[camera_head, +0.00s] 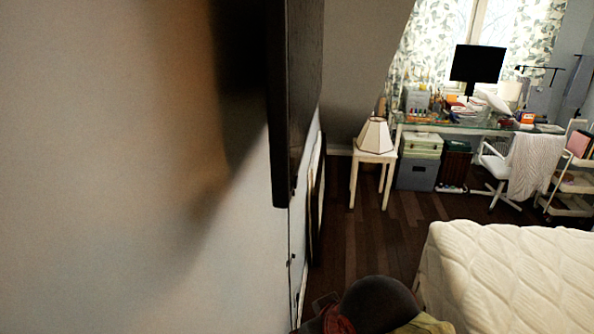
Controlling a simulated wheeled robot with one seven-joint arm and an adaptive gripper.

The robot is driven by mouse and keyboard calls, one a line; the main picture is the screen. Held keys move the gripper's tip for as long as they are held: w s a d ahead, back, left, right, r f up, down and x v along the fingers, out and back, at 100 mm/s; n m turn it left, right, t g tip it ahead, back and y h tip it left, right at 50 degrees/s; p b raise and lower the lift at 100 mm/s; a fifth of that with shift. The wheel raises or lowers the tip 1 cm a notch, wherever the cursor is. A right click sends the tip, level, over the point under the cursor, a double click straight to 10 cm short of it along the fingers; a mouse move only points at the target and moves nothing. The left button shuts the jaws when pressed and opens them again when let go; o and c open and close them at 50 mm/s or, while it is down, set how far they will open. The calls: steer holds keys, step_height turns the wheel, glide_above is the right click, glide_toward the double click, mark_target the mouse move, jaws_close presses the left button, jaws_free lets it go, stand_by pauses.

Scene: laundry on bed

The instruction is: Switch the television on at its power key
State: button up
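A dark flat panel (293,95), which looks like the wall television, is seen almost edge-on at the upper centre-left. It stands out from the pale wall (90,180). My gripper is not in view.
A white quilted bed (510,275) fills the lower right. A dark rounded thing (380,305) with red and olive cloth beside it sits at the bottom. A lamp (375,136) on a small table (373,157) and a white chair (500,165) stand farther back. Wooden floor (372,235) is clear between.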

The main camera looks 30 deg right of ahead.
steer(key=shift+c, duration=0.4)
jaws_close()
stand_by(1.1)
